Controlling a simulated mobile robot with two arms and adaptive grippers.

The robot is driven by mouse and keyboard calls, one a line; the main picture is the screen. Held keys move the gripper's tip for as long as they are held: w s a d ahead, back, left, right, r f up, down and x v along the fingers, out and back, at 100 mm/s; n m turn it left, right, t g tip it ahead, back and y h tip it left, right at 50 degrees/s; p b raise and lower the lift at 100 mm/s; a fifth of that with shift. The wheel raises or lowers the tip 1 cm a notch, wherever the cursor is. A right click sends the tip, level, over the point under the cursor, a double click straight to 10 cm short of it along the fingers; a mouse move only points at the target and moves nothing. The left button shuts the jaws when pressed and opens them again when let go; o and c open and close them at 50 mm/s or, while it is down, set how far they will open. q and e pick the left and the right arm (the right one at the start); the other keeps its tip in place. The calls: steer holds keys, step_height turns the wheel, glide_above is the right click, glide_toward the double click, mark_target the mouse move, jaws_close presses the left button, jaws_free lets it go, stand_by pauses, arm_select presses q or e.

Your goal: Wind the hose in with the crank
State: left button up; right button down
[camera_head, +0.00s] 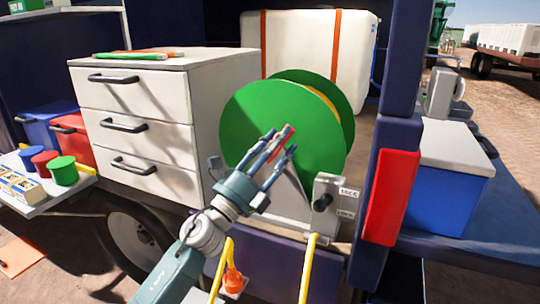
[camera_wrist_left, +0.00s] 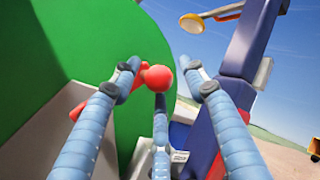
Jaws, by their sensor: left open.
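A green hose reel (camera_head: 285,115) stands in the vehicle's bay, with a strip of yellow hose (camera_head: 308,270) hanging below at the front. The red crank handle (camera_head: 282,142) is in front of the reel's near disc. In the left wrist view the crank's round red knob (camera_wrist_left: 157,78) sits between the spread fingers of my left gripper (camera_wrist_left: 160,85), with the green disc to the left. My left gripper (camera_head: 274,148) is open around the handle; whether a finger touches it I cannot tell. The fingers partly hide the crank. My right gripper is not in view.
A grey lever box (camera_head: 330,205) with a black knob and a label reading LOCK stands right of the reel. A white drawer cabinet (camera_head: 150,120) is on the left. A dark blue post with a red panel (camera_head: 391,198) and a blue-and-white cooler (camera_head: 450,165) are on the right.

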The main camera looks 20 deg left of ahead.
arm_select(q)
steer(key=v, duration=1.1)
steer(key=shift+s, duration=0.2)
steer(key=shift+d, duration=0.1)
